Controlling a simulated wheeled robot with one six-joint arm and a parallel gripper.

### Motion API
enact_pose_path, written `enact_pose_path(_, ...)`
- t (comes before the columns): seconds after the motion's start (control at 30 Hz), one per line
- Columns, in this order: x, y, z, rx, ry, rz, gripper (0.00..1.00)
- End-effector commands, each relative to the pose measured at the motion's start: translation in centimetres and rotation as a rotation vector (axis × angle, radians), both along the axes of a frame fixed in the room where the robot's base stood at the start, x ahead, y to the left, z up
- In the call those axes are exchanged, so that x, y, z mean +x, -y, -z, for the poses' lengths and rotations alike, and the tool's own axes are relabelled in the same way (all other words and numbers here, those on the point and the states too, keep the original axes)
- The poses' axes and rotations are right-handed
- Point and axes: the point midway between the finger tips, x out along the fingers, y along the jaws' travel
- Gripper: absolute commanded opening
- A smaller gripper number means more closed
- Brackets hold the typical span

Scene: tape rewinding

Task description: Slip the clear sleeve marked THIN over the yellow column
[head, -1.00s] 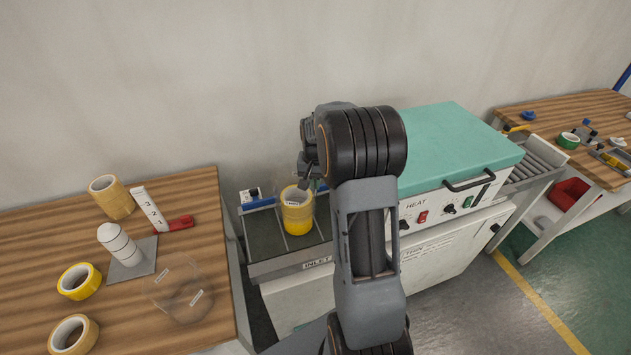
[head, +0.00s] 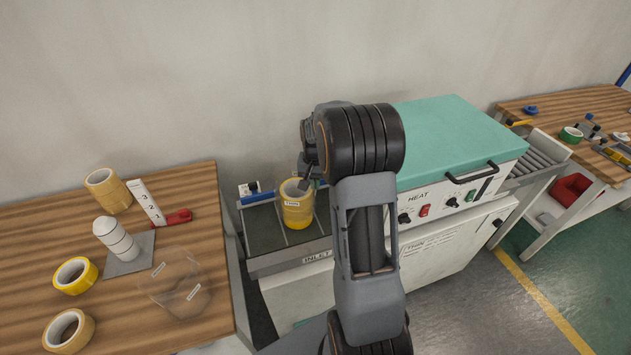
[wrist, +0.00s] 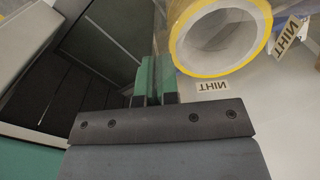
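The yellow column (head: 297,218) stands upright on the inlet tray, and its hollow top shows large in the wrist view (wrist: 222,68). The clear sleeve marked THIN (head: 291,204) is around the column, with its label against the column's upper half. The label also shows upside down in the wrist view (wrist: 212,86). My gripper (head: 306,183) is at the column's top right, partly hidden by my arm. In the wrist view its green fingertips (wrist: 155,79) are close together on the sleeve's clear wall, beside the column. The sleeve's lower edge is hard to see.
The inlet tray (head: 270,263) adjoins the heat machine (head: 450,205) with its teal lid. The left table (head: 60,230) holds clear sleeves (head: 176,286), tape rolls (head: 75,276), a white striped post (head: 116,238) and a numbered gauge (head: 148,203). Another table (head: 540,110) stands far right.

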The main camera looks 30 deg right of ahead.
Motion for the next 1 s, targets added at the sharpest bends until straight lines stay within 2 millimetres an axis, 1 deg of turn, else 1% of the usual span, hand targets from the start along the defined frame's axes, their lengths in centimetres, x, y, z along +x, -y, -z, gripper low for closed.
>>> enact_pose_path(0.5, 0.0, 0.0, 1.7, 0.000, 0.000, 0.000, 0.00)
enact_pose_path(1.0, 0.0, 0.0, 1.9, 0.000, -0.002, 0.000, 0.00)
